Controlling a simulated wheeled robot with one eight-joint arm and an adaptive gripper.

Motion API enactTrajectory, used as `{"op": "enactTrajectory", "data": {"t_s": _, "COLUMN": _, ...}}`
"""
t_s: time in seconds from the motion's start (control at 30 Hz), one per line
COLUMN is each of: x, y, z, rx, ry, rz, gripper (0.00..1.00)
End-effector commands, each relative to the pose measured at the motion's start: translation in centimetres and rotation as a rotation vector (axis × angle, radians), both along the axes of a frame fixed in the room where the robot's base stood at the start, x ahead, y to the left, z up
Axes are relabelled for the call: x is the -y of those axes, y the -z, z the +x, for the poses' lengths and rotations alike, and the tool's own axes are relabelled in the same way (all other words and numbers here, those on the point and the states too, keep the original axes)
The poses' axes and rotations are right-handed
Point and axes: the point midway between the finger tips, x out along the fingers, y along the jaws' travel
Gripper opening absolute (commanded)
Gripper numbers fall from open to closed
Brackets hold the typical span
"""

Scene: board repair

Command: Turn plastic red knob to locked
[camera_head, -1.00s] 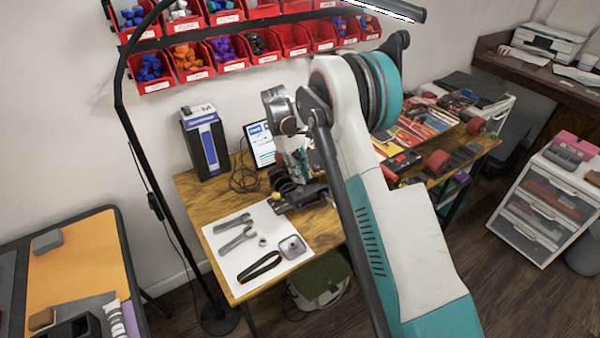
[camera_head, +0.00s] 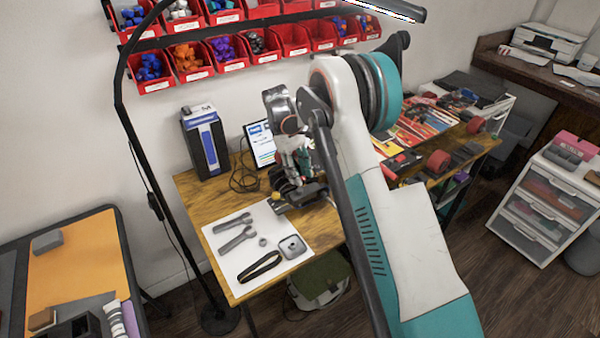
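My gripper (camera_head: 284,185) is a small dark shape at the end of my arm, low over the wooden table (camera_head: 195,205). It is just above a dark grey device (camera_head: 305,196) near the middle of the table. My arm covers part of this spot, and the view is too small to show whether the fingers are open or touch anything. I cannot clearly make out a red plastic knob on the device; it may be hidden by my gripper and wrist.
A white sheet (camera_head: 222,263) with wrenches (camera_head: 236,238), a black strap (camera_head: 260,266) and a grey square part (camera_head: 292,246) lies at the table's front left. A tablet (camera_head: 259,143) and a blue-white box (camera_head: 205,140) stand behind. Red bins (camera_head: 190,75) hang above.

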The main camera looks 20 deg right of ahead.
Motion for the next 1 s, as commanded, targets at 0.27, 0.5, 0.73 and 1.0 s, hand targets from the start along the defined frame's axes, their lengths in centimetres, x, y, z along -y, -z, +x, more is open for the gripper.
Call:
{"op": "enactTrajectory", "data": {"t_s": 0.27, "x": -0.4, "y": -2.0, "z": 0.7, "rx": 0.0, "ry": -0.001, "rz": 0.0, "gripper": 0.38}}
{"op": "enactTrajectory", "data": {"t_s": 0.5, "x": -1.2, "y": -5.3, "z": 1.9, "rx": 0.0, "ry": -0.001, "rz": 0.0, "gripper": 0.38}}
{"op": "enactTrajectory", "data": {"t_s": 0.73, "x": -1.6, "y": -7.1, "z": 2.5, "rx": 0.0, "ry": 0.0, "rz": 0.0, "gripper": 0.38}}
{"op": "enactTrajectory", "data": {"t_s": 1.0, "x": -1.7, "y": -7.4, "z": 2.6, "rx": 0.0, "ry": 0.0, "rz": 0.0, "gripper": 0.38}}
